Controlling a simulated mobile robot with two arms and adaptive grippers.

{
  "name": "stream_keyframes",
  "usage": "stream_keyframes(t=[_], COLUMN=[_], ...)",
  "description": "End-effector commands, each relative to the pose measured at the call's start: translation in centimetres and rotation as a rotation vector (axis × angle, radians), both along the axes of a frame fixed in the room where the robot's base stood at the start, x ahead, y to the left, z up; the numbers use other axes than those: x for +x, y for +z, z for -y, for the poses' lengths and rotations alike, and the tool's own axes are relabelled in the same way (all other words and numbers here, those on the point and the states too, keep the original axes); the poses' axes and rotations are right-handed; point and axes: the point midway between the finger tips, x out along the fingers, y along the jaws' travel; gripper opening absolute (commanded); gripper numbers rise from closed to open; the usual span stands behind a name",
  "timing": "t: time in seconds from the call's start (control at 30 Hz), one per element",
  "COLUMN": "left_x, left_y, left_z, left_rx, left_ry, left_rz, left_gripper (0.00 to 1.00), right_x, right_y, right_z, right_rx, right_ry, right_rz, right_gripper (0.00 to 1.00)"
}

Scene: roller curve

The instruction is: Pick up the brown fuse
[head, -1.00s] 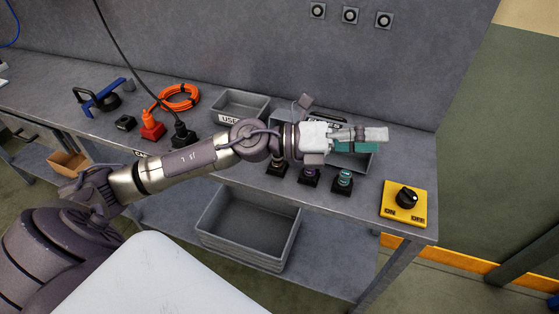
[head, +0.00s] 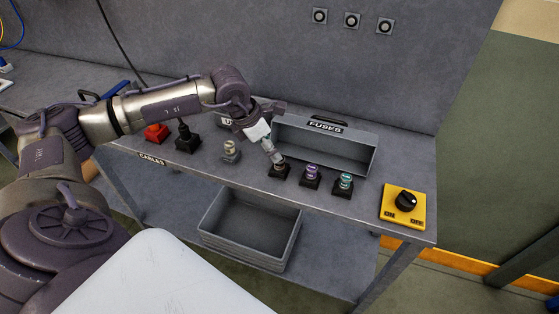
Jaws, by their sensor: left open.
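My left gripper (head: 273,154) is open and points down and to the right, its fingertips right at the fuse in the black socket below. That fuse looks like the brown fuse (head: 279,166); the fingers hide most of it and only a small brownish part shows above its socket. I cannot tell whether the fingers touch it. A purple fuse (head: 311,171) and a teal fuse (head: 344,181) stand upright in black sockets to its right. A pale fuse (head: 230,147) stands in a grey socket to its left. My right gripper is not in view.
An empty grey bin labelled FUSES (head: 325,150) stands just behind the sockets. A yellow switch panel (head: 404,204) is at the right table edge. Black and red connectors (head: 187,138) stand to the left. A grey crate (head: 250,232) sits below the table.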

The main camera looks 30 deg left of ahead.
Motion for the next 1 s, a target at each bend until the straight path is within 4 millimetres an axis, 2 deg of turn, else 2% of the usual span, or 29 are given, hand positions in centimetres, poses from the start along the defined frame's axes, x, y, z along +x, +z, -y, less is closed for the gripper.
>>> stream_keyframes(t=[0.27,0.37,0.5,0.8,1.0], left_x=[0.8,1.4,2.0,2.1,2.1], left_y=[-1.8,-3.1,-5.0,-5.6,-5.6], left_z=[0.8,1.3,1.6,1.6,1.6], left_rx=[-0.002,-0.003,-0.002,-0.001,-0.001], left_ry=[-0.002,-0.002,0.0,-0.001,-0.001], left_rz=[-0.004,-0.003,-0.002,0.001,0.001], left_gripper=[0.58,0.58,0.58,0.58,0.24], right_x=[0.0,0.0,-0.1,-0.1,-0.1], right_y=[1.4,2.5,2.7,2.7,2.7], right_z=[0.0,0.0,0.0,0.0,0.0], right_rx=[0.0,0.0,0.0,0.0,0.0], right_ry=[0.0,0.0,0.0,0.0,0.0], right_rz=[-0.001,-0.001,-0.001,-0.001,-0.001], right_gripper=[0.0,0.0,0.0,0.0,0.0])
